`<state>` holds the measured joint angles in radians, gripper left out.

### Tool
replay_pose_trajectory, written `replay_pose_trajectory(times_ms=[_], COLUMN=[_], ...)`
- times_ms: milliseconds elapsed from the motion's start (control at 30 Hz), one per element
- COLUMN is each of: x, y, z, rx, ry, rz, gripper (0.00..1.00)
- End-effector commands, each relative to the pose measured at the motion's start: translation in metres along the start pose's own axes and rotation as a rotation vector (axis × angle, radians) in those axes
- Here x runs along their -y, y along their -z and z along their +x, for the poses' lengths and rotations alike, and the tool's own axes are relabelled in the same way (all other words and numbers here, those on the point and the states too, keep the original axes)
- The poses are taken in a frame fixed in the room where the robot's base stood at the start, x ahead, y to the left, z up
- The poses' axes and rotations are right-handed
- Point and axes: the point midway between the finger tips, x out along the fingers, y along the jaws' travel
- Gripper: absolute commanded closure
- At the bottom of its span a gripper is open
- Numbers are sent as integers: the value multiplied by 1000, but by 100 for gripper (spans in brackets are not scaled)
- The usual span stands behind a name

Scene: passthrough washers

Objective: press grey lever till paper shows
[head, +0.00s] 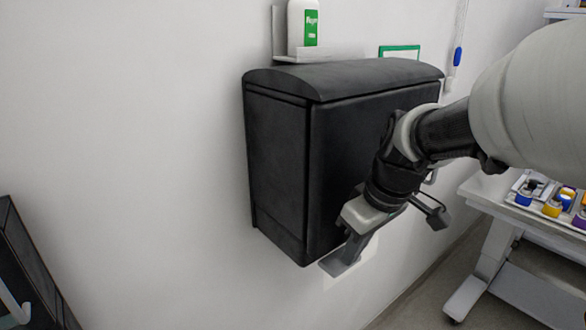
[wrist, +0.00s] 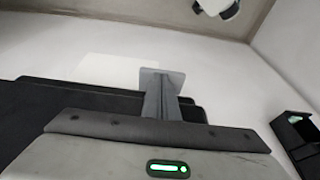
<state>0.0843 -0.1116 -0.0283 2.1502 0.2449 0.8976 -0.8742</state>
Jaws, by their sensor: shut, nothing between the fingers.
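A black dispenser (head: 280,150) hangs on the white wall in the head view. Its dark body also shows in the wrist view (wrist: 40,110). My gripper (head: 338,264) is at the dispenser's lower front edge, pointing down and left; its shut fingers show in the wrist view (wrist: 162,82) with nothing between them. A bright white sheet, seemingly paper (head: 362,268), shows just below the dispenser behind my gripper. It also shows in the wrist view (wrist: 110,68), left of the fingers. I cannot make out the grey lever; my gripper and arm cover part of the dispenser's front and lower edge.
A white bottle with a green label (head: 303,25) stands in a holder above the dispenser. A white table (head: 480,196) with coloured items is at the right. A dark bin-like object (head: 25,265) is at the lower left. The wall left of the dispenser is bare.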

Motion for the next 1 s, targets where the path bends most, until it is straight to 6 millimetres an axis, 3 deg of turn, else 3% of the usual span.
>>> replay_pose_trajectory(times_ms=[267,433,1000], x=[2,1,0], y=[-3,-2,0], z=[3,-10,-142], rx=[9,7,0], ry=[6,5,-1], rz=[0,0,-1], gripper=[100,100,100])
